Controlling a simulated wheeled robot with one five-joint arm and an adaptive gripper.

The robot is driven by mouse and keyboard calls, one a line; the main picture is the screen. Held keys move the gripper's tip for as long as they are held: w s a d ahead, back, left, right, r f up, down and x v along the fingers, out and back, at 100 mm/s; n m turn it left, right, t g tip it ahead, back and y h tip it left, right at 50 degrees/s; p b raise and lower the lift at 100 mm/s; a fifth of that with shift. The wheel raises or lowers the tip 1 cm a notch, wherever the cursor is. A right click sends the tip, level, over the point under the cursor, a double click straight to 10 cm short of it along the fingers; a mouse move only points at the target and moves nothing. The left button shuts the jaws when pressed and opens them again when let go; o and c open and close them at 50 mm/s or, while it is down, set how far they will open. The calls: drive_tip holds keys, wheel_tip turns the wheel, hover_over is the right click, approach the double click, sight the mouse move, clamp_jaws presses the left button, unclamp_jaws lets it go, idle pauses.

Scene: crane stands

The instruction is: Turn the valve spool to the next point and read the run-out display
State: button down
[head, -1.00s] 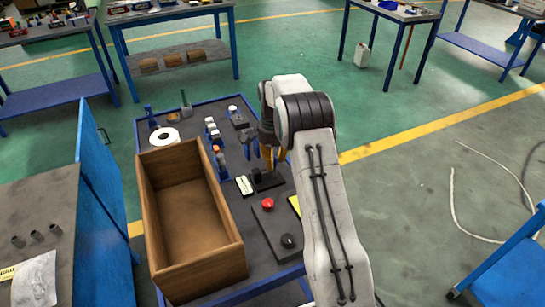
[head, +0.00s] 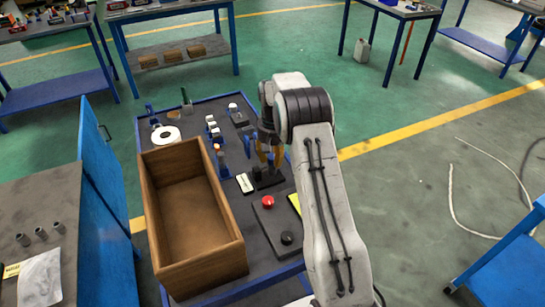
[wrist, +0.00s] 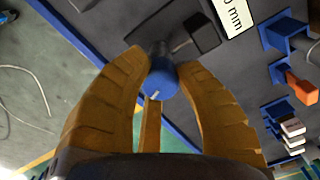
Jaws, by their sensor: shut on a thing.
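The valve spool (wrist: 160,79) shows in the wrist view as a blue round end with a short white mark on its face. It sits at a dark fixture (wrist: 201,33). My gripper (wrist: 158,72) has its orange ribbed fingers closed around the spool's end. In the head view my gripper (head: 269,157) is over the bench, partly hidden by my arm. The run-out display (wrist: 236,12) is a white plate cut off at the wrist view's top edge; only "0 mm" is readable. It also shows in the head view (head: 244,183), too small to read.
A wooden box (head: 187,272) takes up the bench's left side. A red button (head: 267,202) and a black knob (head: 287,238) sit on a dark panel in front of the fixture. A white tape roll (head: 165,135) and several small blue holders stand behind. Open floor lies right.

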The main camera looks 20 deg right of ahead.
sight(272, 156)
drive_tip(key=shift+s+f+n, duration=0.1)
drive_tip(key=shift+f+n, duration=0.1)
drive_tip(key=shift+n, duration=0.4)
drive_tip(key=c, duration=0.9)
unclamp_jaws()
drive_tip(key=shift+r, duration=0.1)
drive_tip(key=shift+o, duration=0.2)
wheel_tip(272, 156, up, 12)
